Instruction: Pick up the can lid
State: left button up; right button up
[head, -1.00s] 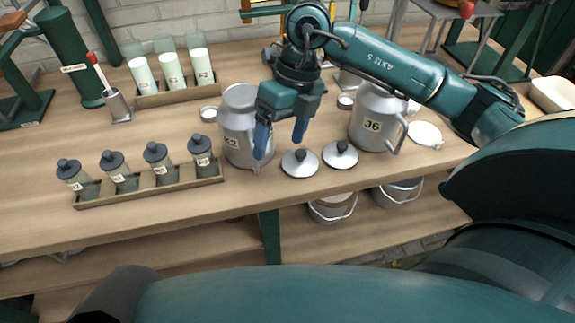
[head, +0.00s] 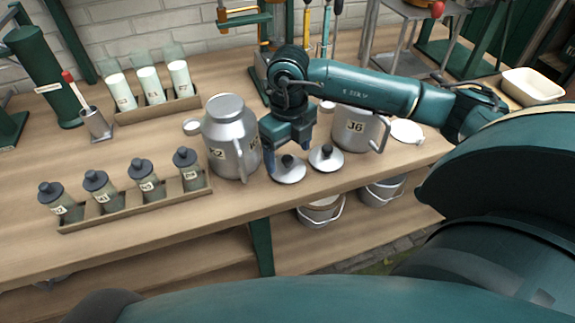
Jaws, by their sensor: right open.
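Two round silver can lids with black knobs lie on the wooden bench, the left lid (head: 287,176) and the right lid (head: 327,164). My right gripper (head: 288,152) is open, pointing down, with its blue fingers low over the left lid. The knob of the left lid shows between or just in front of the fingers; I cannot tell whether they touch it. A metal can labelled K2 (head: 228,140) stands just left of the gripper. A can labelled J6 (head: 357,130) stands to the right, partly hidden behind my right arm. My left gripper is not in view.
A wooden rack (head: 140,205) of several dark-capped bottles stands at the front left. Another rack (head: 160,108) of white-filled glasses is behind it. A metal cup (head: 96,125) with a red-tipped stick stands left. Buckets (head: 321,212) sit on the lower shelf.

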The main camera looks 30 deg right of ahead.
aim_at(288, 158)
notch_tip(288, 158, down, 3)
jog(key=shift+w+f, duration=0.1)
jog(key=shift+f, duration=0.05)
jog(key=shift+a, duration=0.1)
jog(key=c, duration=0.6)
